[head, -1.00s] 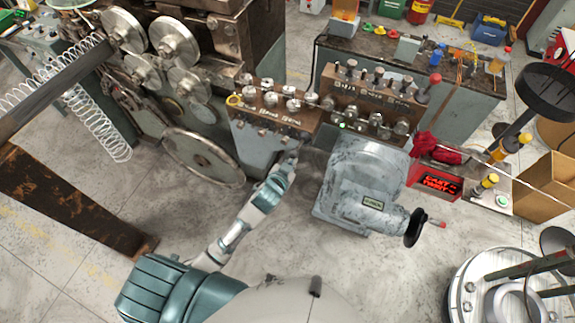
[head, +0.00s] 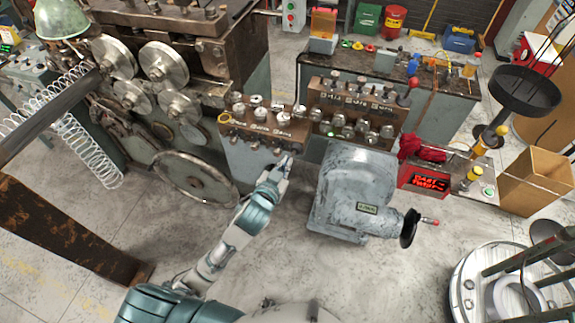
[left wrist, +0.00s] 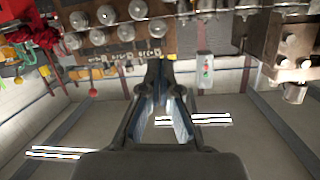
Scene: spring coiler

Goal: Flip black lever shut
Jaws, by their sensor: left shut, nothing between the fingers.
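A brown control panel (head: 262,134) on a grey cabinet carries round knobs on top and a row of small dark switches along its front. A second brown panel (head: 352,100) stands behind it to the right, with black-tipped levers and metal knobs. I cannot tell which of these small parts is the black lever. My left gripper (head: 286,160) is at the lower right front corner of the first panel, shut and empty; contact is unclear. In the left wrist view its fingertips (left wrist: 156,68) meet below rows of metal knobs (left wrist: 115,25). My right gripper is out of view.
A grey motor housing (head: 352,188) with a black handwheel (head: 410,228) stands close to the right of my left gripper. A coiling machine with a large wheel (head: 195,178) is to the left. A red display box (head: 428,182) is farther right.

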